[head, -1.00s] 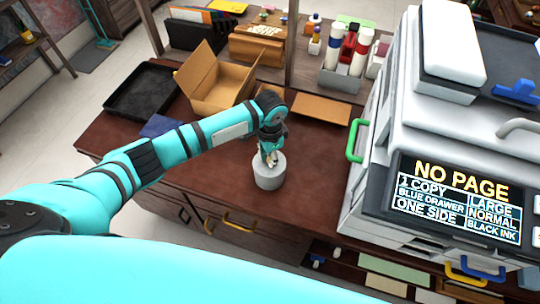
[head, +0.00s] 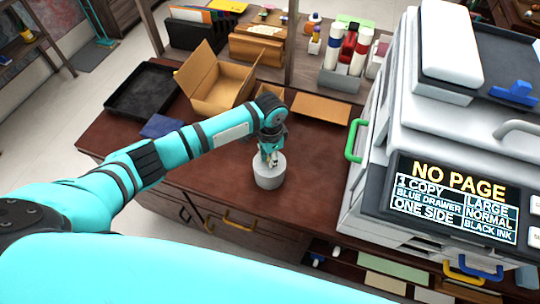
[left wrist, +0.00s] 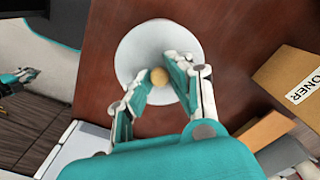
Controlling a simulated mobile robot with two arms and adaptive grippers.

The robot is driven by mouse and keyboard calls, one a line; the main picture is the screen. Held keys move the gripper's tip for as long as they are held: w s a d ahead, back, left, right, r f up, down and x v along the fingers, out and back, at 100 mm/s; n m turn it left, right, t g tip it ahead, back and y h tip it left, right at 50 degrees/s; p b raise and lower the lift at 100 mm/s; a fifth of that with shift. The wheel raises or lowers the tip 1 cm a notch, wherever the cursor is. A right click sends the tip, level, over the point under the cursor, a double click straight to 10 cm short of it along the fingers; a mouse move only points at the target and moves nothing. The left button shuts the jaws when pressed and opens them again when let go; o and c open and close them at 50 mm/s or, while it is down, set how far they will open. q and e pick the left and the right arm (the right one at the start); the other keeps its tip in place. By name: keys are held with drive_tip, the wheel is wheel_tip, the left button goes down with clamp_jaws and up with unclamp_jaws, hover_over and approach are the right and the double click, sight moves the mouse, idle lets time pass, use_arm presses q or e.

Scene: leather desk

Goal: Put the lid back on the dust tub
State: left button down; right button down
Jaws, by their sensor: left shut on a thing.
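The dust tub (head: 269,180) is a pale grey cylinder standing upright on the brown desk, in the middle of the head view. The lid (left wrist: 134,52) is a white disc with a tan knob (left wrist: 159,76) in the left wrist view. My left gripper (head: 270,160) is directly above the tub, pointing down. Its fingers (left wrist: 158,80) are shut on the lid's knob from both sides. The lid is at the tub's top; I cannot tell whether it is fully seated. A teal and dark part at the left wrist view's left edge may be my right gripper (left wrist: 18,80).
A grey copier (head: 390,130) with a green handle stands close to the right. An open carton (head: 215,85), a black tray (head: 150,92) and a blue cloth-like piece (head: 162,126) lie behind and left. The desk right of the tub is clear.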

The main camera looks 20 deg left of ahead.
idle(0.5)
use_arm(q)
drive_tip(key=shift+p, duration=0.3)
idle(0.4)
drive_tip(key=c, duration=0.6)
unclamp_jaws()
drive_tip(key=shift+c, duration=0.2)
drive_tip(key=shift+r, duration=0.15)
wheel_tip(320, 180, up, 5)
drive_tip(key=p, duration=0.5)
drive_tip(key=shift+f, duration=0.2)
drive_tip(key=shift+r+p, duration=0.5)
drive_tip(key=shift+r, duration=0.55)
